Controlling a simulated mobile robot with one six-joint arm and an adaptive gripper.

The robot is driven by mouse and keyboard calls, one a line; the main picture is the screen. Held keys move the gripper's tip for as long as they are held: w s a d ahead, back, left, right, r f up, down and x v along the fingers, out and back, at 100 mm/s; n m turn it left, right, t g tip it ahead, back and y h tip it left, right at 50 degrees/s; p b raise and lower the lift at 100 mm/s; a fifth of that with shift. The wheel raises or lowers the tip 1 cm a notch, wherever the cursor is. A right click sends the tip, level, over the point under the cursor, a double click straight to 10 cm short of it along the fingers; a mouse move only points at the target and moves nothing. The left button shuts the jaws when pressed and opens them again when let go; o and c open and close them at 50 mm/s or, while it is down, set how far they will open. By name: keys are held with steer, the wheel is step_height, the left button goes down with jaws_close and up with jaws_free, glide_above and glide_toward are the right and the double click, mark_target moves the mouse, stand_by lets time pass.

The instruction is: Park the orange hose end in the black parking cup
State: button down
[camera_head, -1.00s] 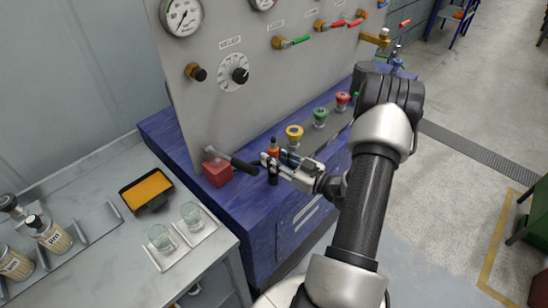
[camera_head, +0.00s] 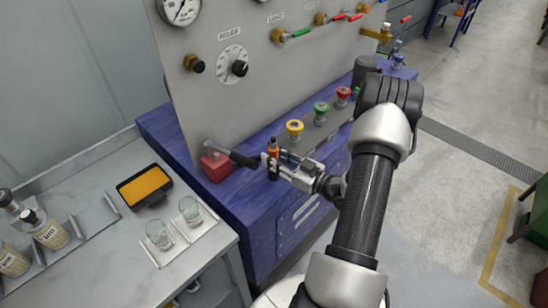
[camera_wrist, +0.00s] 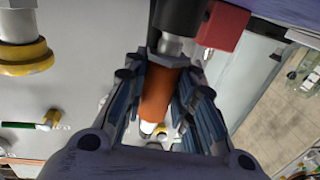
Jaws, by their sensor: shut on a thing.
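The orange hose end (camera_head: 273,149) is between the fingers of my gripper (camera_head: 270,161), which is shut on it. A black cylinder, which looks like the parking cup (camera_wrist: 177,14), lines up with the collar. In the head view a black part (camera_head: 272,174) shows just below the fingers. I cannot tell whether the hose end is seated in the cup.
Yellow (camera_head: 294,128), green and red knobs stand in a row behind on the blue bench (camera_head: 160,128). The gauge panel rises behind. Glasses and bottles stand on the grey counter at left.

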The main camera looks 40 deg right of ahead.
steer(key=shift+f+b, duration=0.6)
steer(key=shift+f, duration=0.2)
steer(key=c, duration=1.2)
jaws_free()
steer(key=shift+c, duration=0.2)
steer(key=shift+s, duration=0.15)
steer(key=v, duration=1.1)
steer(key=shift+s, duration=0.4)
steer(key=shift+d, duration=0.15)
